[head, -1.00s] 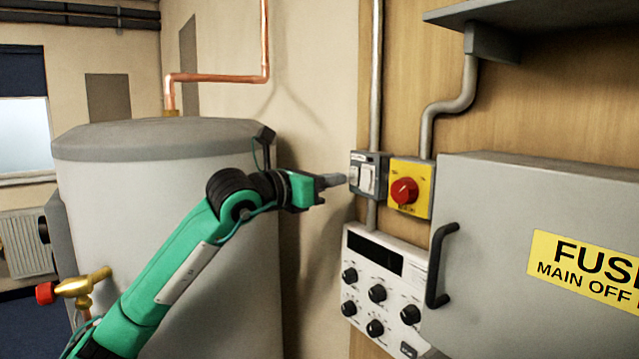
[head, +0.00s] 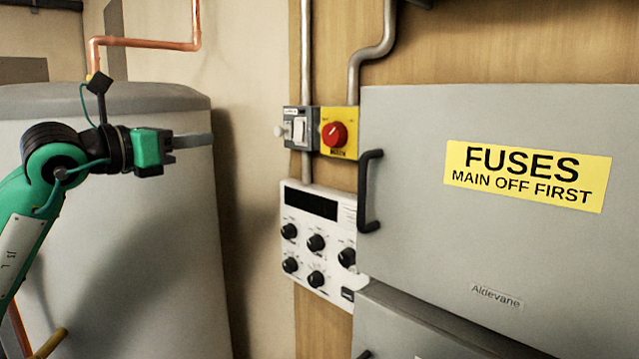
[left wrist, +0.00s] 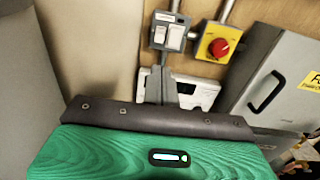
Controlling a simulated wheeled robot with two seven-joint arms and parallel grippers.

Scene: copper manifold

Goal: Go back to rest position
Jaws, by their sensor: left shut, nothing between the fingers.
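My left gripper (head: 192,141) is in front of the grey tank, left of the wall switches, apart from them. Its fingers are closed together with nothing between them. In the left wrist view its fingers (left wrist: 156,85) point up toward the grey switch box. The grey switch box (head: 298,128) with white rockers sits on the wood panel. Beside it is a yellow plate with a red rotary knob (head: 335,133). My right gripper is in neither view.
The large grey tank (head: 165,230) stands at the left, with a copper pipe (head: 150,42) above it. A white control panel (head: 318,215) with black knobs is below the switches. The grey fuse cabinet (head: 420,240) with a black handle (head: 368,190) fills the right.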

